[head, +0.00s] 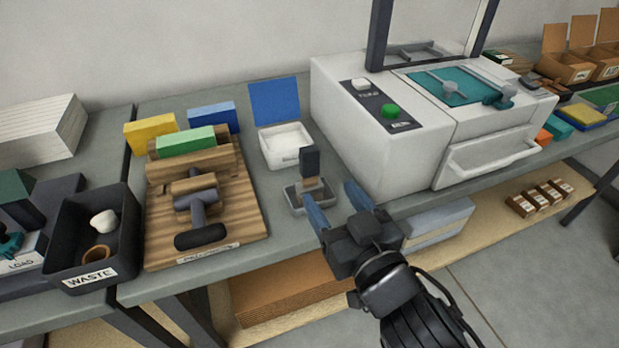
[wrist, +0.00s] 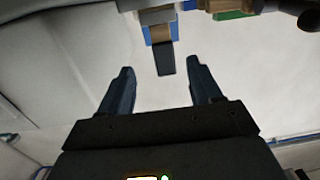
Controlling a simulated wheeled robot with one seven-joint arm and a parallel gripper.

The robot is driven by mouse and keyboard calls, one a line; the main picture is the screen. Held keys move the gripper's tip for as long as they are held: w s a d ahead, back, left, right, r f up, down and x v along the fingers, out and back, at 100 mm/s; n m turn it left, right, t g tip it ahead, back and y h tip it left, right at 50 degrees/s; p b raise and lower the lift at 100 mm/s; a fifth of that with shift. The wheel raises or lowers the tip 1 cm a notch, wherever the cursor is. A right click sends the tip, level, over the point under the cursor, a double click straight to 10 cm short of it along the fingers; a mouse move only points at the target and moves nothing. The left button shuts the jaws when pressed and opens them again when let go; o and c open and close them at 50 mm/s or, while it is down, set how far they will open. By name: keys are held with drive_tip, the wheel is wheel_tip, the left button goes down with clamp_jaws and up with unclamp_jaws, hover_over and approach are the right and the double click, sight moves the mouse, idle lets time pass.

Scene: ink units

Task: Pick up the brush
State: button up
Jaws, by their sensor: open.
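The brush (head: 309,162) appears to be the upright piece with a dark block on top and a tan wooden part below. It stands in a small grey metal tray (head: 297,200) at the bench's front edge. In the wrist view the brush (wrist: 165,60) shows its dark end pointing between and beyond my fingertips. My gripper (head: 331,200) is open, with two blue-grey fingers apart and nothing between them. In the head view it is in front of and slightly right of the brush, apart from it. The brush's lower end is hidden in the tray.
A white machine (head: 370,130) stands close on the right. A white box with a raised blue lid (head: 275,102) is behind the tray. A wooden press board (head: 250,222) and a black WASTE bin (head: 127,238) are to the left. A lower shelf holds boxes.

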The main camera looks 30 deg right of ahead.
sight(312, 159)
drive_tip(key=w+r, duration=0.2)
drive_tip(key=w, duration=0.1)
drive_tip(key=shift+w+d+r+m+h, duration=0.1)
drive_tip(key=shift+d+m+h, duration=0.05)
drive_tip(key=shift+m+h, duration=0.15)
drive_tip(key=w+p, duration=0.1)
drive_tip(key=w, duration=0.3)
drive_tip(key=w+p, duration=0.1)
drive_tip(key=w, duration=0.1)
drive_tip(key=shift+w+d+r+p, duration=0.2)
drive_tip(key=shift+w+r+p, duration=0.1)
drive_tip(key=shift+r, duration=0.1)
drive_tip(key=shift+w+d+f, duration=0.1)
drive_tip(key=shift+w, duration=0.3)
drive_tip(key=c, duration=1)
drive_tip(key=shift+c, duration=0.2)
